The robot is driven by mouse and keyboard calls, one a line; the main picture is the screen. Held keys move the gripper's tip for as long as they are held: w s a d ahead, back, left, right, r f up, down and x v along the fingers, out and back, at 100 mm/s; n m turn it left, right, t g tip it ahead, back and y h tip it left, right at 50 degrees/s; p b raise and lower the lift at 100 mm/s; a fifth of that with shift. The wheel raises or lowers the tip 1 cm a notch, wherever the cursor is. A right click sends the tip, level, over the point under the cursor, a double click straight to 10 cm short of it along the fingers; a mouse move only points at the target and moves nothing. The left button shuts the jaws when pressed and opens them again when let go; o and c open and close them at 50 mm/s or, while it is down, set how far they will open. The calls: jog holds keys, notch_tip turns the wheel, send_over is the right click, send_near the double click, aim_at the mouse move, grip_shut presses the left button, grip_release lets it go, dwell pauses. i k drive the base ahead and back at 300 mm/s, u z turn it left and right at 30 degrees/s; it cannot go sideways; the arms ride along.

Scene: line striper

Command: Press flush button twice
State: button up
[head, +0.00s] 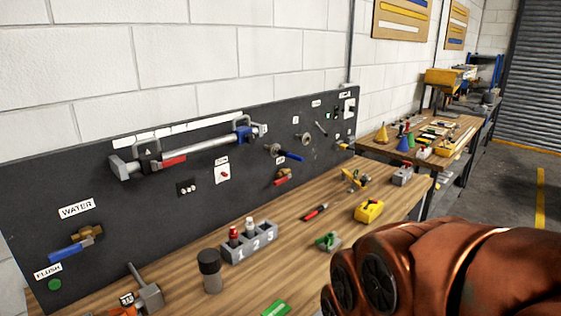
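The flush button (54,285) is a small round green button low at the left end of the dark upright panel (130,215). A white FLUSH label (48,271) is just above it. A valve with a blue handle (70,249) sits above that, under a WATER label (76,209). A copper-coloured link of my arm fills the lower right of the head view, far to the right of the button. My gripper is not in view. Nothing covers the button.
On the wooden bench (245,285) stand a hammer-like tool (147,288), a dark-topped cylinder (210,271), a numbered grey block (249,241) and a yellow object (369,211). A clamp bar (195,148) juts from the panel. A second bench (457,137) stands behind at right.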

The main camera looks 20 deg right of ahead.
aim_at(54, 283)
jog(key=u, duration=1.4)
